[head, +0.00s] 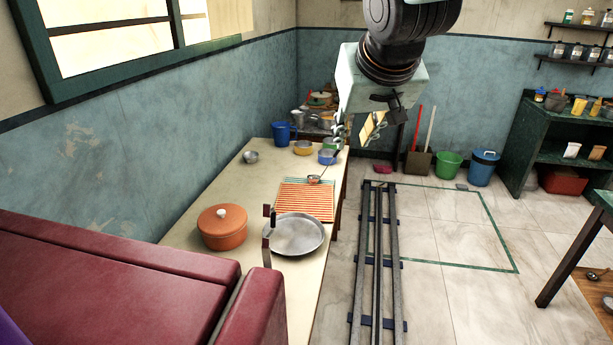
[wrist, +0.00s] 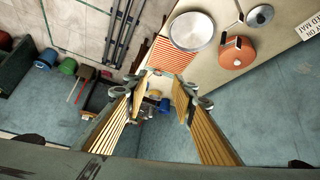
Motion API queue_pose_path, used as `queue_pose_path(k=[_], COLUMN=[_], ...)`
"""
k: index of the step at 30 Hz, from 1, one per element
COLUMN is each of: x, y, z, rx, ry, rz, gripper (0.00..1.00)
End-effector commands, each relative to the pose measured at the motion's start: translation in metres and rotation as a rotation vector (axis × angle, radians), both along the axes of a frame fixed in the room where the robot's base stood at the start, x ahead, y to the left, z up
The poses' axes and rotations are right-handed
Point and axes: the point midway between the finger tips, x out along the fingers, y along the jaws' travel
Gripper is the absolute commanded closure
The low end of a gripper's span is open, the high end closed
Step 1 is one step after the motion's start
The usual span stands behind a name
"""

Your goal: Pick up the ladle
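A small ladle-like utensil (head: 314,179) with a rounded bowl lies at the far edge of the striped mat (head: 306,203) on the long table. It is small here, and its handle is hard to make out. My gripper (head: 345,140) hangs above the far part of the table, higher than the utensil and not touching it. In the wrist view my gripper (wrist: 163,78) has its two fingers apart, with nothing visible held between them. The striped mat (wrist: 174,54) lies just beyond the fingertips there. I cannot make out the ladle clearly in the wrist view.
A steel pan (head: 295,235) and an orange lidded pot (head: 222,228) stand nearer on the table. A blue mug (head: 281,132), yellow bowl (head: 303,147) and blue bowl (head: 328,157) crowd its far end. Floor rails (head: 376,260) run along its right side. Another ladle (head: 593,275) lies far right.

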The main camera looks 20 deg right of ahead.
Motion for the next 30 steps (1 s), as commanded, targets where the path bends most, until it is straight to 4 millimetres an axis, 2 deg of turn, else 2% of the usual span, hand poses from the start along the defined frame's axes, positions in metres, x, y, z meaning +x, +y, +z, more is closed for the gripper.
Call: queue_pose_path(k=[3, 15, 30], x=[0.03, 0.125, 0.232], y=[-0.012, -0.05, -0.096], z=[-0.001, -0.007, -0.031], rx=[-0.002, -0.004, 0.016], ry=[-0.03, -0.139, -0.271], rz=[-0.01, -0.026, -0.029], gripper=[0.76, 0.76, 0.76])
